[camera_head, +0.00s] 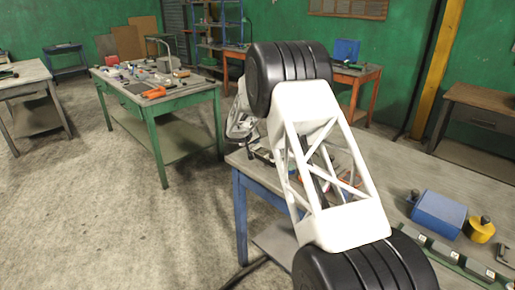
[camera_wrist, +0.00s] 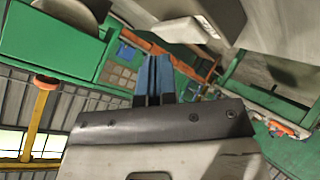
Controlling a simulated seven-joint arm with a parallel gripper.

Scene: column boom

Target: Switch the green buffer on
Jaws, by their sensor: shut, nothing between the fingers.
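My gripper (camera_wrist: 154,62) shows in the wrist view with its two blue fingers side by side, shut and empty. A large green body (camera_wrist: 60,45) fills the upper left of that view, left of the fingers. It may be the green buffer, but I cannot tell for sure, and no switch on it is clear. In the head view my white arm covers the middle of the near workbench (camera_head: 240,200). I cannot make out the green buffer or my fingertips there.
A blue box-like unit (camera_head: 438,214) and a yellow unit (camera_head: 481,230) stand at the bench's right. A dark green strip with pale pads (camera_head: 443,250) lies in front of them. A green table (camera_head: 180,100) with tools stands at the left. Floor (camera_head: 95,225) there is clear.

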